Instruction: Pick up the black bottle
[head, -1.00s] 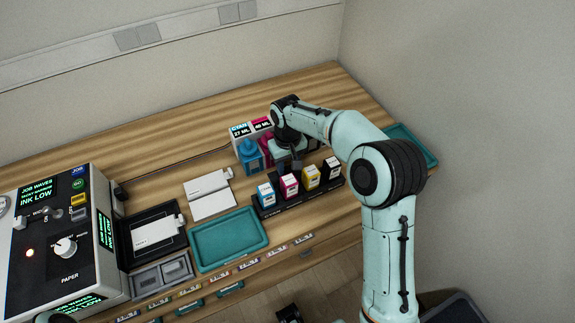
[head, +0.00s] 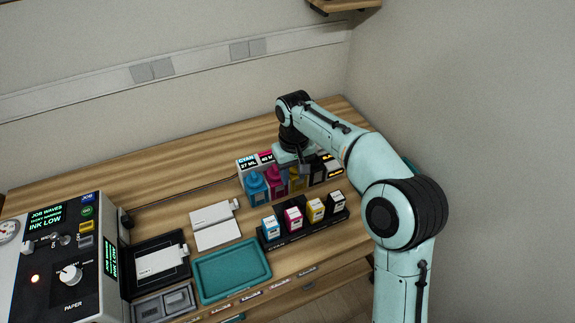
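The black bottle (head: 318,174) seems to be the dark shape at the right end of the row, partly hidden by my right arm. My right gripper (head: 305,166) points down over the yellow and black end of the row. Its fingers are small and dark here, so I cannot tell whether they are open or touch a bottle. My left gripper is out of view.
A black rack (head: 307,232) with several small ink cartridges stands in front of the bottles. The back left of the bench is clear.

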